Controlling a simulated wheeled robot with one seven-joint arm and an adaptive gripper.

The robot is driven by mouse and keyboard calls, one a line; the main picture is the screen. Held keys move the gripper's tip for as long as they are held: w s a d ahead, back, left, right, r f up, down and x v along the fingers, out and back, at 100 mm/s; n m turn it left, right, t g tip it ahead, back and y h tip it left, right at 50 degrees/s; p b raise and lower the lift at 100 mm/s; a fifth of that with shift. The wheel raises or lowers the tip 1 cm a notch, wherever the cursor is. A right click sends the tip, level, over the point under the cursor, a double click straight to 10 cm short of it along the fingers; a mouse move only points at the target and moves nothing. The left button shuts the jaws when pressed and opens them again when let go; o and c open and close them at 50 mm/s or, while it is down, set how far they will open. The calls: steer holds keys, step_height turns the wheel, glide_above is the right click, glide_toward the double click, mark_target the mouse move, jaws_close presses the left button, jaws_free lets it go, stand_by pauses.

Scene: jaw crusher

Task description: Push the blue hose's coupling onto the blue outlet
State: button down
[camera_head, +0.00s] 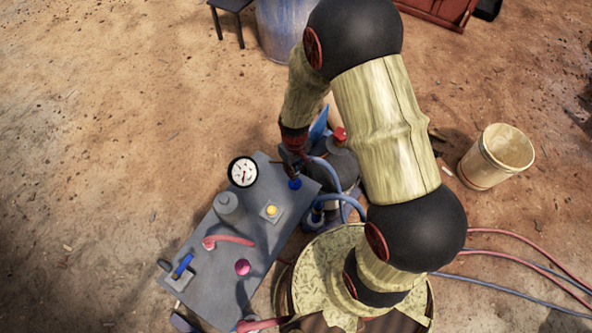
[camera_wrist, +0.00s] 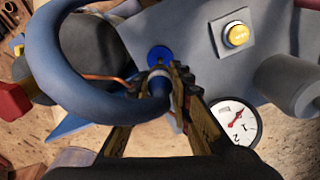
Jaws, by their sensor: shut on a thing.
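The blue outlet (camera_head: 295,184) is a small blue disc near the upper right corner of the grey panel. It also shows in the wrist view (camera_wrist: 160,55), just beyond my fingertips. My gripper (camera_head: 293,163) is shut on the blue hose's coupling (camera_wrist: 159,82), which sits between the fingers (camera_wrist: 160,75). The blue hose (camera_wrist: 48,85) loops to the left from the coupling in the wrist view, and it curves right of the panel in the head view (camera_head: 330,166). The fingers hide part of the coupling. I cannot tell whether it touches the outlet.
The grey panel (camera_head: 200,243) carries a white dial gauge (camera_head: 242,172), a yellow button (camera_head: 271,210), a red lever (camera_head: 228,240), a pink knob (camera_head: 242,267) and a blue-handled valve (camera_head: 182,264). A dark canister (camera_head: 343,165) stands close right of my gripper. A bucket (camera_head: 495,157) stands farther right.

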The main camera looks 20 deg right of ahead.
mark_target(295, 167)
steer(key=shift+f, duration=0.2)
steer(key=shift+f+b, duration=2.3)
steer(key=shift+f, duration=0.45)
steer(key=shift+r+p, duration=0.1)
steer(key=shift+p, duration=0.3)
steer(key=shift+f+b, duration=0.35)
steer(key=shift+f, duration=0.3)
stand_by(0.5)
steer(key=c, duration=1.5)
jaws_free()
steer(key=shift+c, duration=0.2)
step_height(295, 167, up, 12)
